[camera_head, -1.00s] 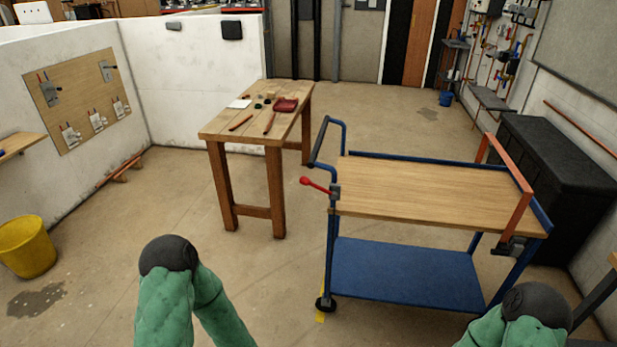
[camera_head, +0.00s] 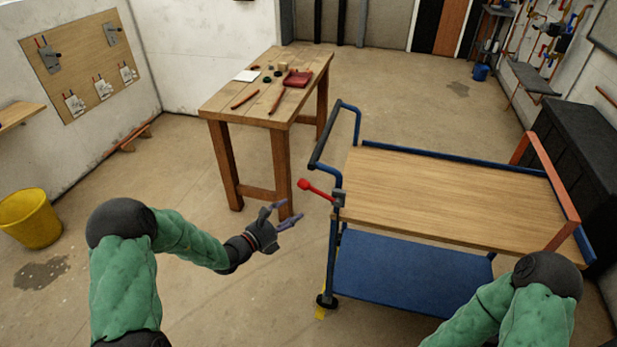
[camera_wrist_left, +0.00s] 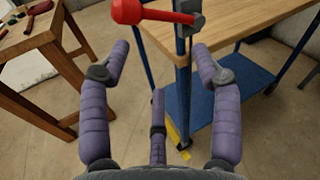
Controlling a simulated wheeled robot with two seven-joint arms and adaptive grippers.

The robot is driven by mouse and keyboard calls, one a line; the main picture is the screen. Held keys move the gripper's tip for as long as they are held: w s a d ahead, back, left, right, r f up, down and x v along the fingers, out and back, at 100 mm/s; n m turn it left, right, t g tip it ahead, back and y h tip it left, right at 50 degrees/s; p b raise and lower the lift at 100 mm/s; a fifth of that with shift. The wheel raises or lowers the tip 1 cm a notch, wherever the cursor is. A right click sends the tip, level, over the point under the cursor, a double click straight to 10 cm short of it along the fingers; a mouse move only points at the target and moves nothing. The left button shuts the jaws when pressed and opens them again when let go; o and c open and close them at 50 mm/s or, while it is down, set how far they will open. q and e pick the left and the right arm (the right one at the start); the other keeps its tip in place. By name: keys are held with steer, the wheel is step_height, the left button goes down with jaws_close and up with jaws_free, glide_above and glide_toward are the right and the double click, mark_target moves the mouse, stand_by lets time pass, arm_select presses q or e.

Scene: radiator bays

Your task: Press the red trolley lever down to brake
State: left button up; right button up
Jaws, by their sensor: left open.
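The red lever (camera_head: 316,189) with a ball end sticks out to the left from a grey bracket (camera_head: 339,197) on the trolley's near left post. It slopes slightly up toward its ball end. The blue trolley (camera_head: 410,267) has a wooden top. My left gripper (camera_head: 287,214) is open and empty, a little left of and below the lever, apart from it. In the left wrist view the red lever (camera_wrist_left: 150,14) shows at the top, beyond the spread fingers (camera_wrist_left: 160,70). My right arm is at the lower right of the head view; its gripper is out of frame.
A wooden workbench (camera_head: 255,95) with small tools stands behind my left gripper. The trolley's blue push handle (camera_head: 335,133) rises behind the lever. A yellow bucket (camera_head: 31,219) stands far left. The floor between bucket and trolley is clear.

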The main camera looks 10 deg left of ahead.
mark_target(303, 185)
arm_select(q)
steer(key=shift+n+t+y, duration=0.5)
steer(key=shift+n+t, duration=0.2)
steer(key=w+b, duration=0.1)
steer(key=w, duration=0.3)
steer(key=w+d+r, duration=0.1)
steer(key=w, duration=0.2)
steer(key=w+d+r+b, duration=0.1)
steer(key=w, duration=0.3)
steer(key=shift+w+r+b, duration=0.1)
steer(key=shift+w+b, duration=0.25)
arm_select(e)
steer(key=f, duration=0.2)
steer(key=shift+w+f, duration=0.3)
steer(key=shift+w, duration=0.1)
arm_select(q)
steer(key=shift+a, duration=0.1)
jaws_close()
